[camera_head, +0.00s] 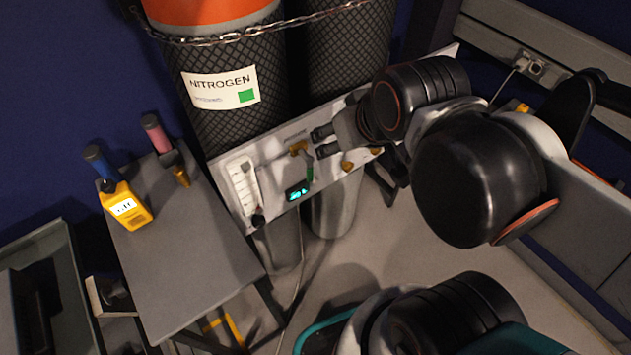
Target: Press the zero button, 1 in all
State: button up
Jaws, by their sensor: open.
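A pale panel (225,167) is mounted in front of the gas cylinders. It carries a small lit cyan display (297,190), a white vertical gauge (243,187) with a dark knob (258,221) below it, and brass fittings (298,147). No button marked zero can be read at this size, so I cannot tell which part it is. My gripper (320,143) is open and empty, with its fingers pointing left at the panel's middle, near a brass fitting and above right of the display. I cannot tell whether the fingers touch anything.
A cylinder labelled NITROGEN (220,89) stands chained behind the panel. A grey table (185,255) at left holds a yellow handheld meter (125,207) and a pink-handled tool (157,135). Another brass fitting (347,165) sits right of my fingers.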

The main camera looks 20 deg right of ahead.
grip_shut()
dwell(1.2)
